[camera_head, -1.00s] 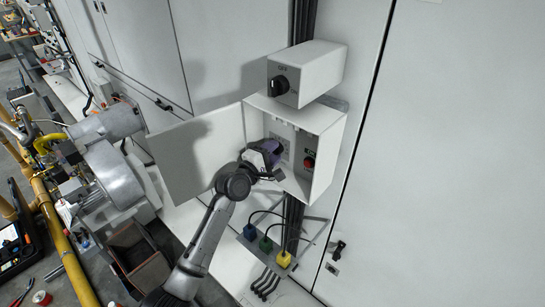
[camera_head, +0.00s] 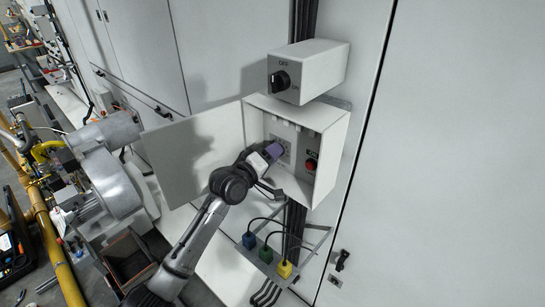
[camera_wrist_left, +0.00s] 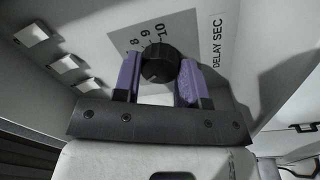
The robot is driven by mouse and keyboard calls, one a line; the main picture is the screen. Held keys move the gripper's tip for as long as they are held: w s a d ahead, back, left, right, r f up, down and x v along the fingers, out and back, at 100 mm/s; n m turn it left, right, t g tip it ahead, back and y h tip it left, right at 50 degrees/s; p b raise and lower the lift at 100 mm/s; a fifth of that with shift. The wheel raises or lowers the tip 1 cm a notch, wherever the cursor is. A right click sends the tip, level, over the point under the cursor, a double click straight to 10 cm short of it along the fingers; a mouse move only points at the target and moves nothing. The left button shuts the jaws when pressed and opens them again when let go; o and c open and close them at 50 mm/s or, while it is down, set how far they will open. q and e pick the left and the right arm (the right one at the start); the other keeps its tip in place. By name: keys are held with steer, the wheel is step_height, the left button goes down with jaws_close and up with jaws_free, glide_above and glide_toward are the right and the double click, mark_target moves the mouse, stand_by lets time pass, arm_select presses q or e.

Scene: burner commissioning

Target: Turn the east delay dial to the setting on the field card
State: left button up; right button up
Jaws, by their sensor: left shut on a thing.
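A black round delay dial (camera_wrist_left: 160,63) shows in the left wrist view, on a grey plate marked "DELAY SEC" with 8, 9 and 10 visible at its upper left. Other marks on the scale are hidden. My left gripper (camera_wrist_left: 160,78) has one purple finger on each side of the dial and is shut on it. In the head view my left gripper (camera_head: 276,150) reaches into the open white control box (camera_head: 327,150) and hides the dial. I cannot tell from the labels in view whether this is the east dial. No field card can be made out. My right gripper is not in view.
The box door (camera_head: 190,160) stands open to the left. A red button (camera_head: 310,165) is right of the gripper. An OFF/ON switch box (camera_head: 318,75) is above. Blue, green and yellow plugs (camera_head: 285,268) with cables are below.

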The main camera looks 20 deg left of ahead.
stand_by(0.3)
arm_select(q)
steer(key=o, duration=0.9)
steer(key=shift+b+v, duration=0.9)
steer(key=shift+v, duration=6)
